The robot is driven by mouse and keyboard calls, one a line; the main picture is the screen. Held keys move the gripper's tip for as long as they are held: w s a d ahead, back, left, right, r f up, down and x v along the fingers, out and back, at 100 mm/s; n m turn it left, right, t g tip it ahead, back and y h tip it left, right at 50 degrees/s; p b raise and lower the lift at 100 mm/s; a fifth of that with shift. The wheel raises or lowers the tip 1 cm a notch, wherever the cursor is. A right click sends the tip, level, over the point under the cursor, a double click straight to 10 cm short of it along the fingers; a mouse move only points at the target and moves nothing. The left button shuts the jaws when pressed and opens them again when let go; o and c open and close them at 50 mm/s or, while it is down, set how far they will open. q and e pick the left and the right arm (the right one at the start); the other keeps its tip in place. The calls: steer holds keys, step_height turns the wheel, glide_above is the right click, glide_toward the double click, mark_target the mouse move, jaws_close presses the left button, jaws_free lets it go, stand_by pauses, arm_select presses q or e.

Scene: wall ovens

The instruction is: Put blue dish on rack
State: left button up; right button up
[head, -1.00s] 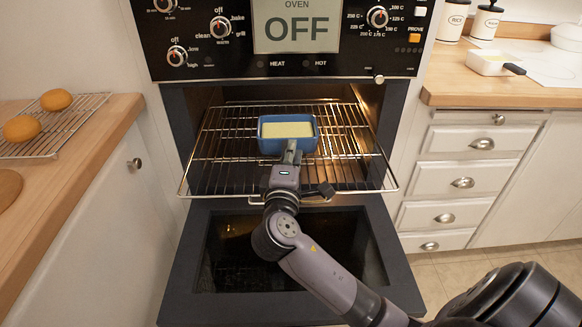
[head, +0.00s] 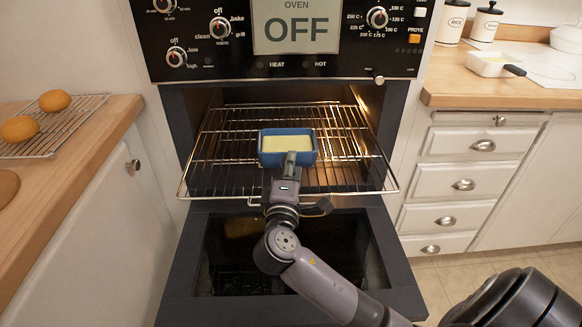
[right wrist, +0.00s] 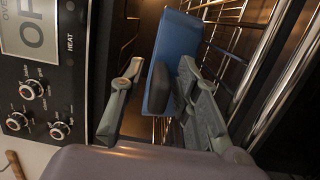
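The blue dish (head: 270,160), with pale yellow contents, is over the middle of the pulled-out oven rack (head: 225,165) and looks to rest on its bars. My right gripper (head: 290,160) is at the dish's near side, one finger overlapping its front wall in the head view. A gap shows between the left-hand finger and the dish. The dish's underside is hidden. My left gripper is not in view.
The oven door (head: 190,270) is open below the rack. A left counter (head: 70,190) holds a wire rack with two orange-brown round items. On the right counter (head: 450,85) are canisters and a white dish with a dark handle.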

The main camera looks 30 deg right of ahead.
stand_by(0.3)
steer(key=shift+s+a+r, duration=0.1)
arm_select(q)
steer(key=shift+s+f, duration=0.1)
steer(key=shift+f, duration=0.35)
arm_select(e)
steer(key=v, duration=1.1)
steer(key=shift+s+a, duration=0.2)
steer(key=shift+a, duration=0.1)
steer(key=shift+c, duration=0.4)
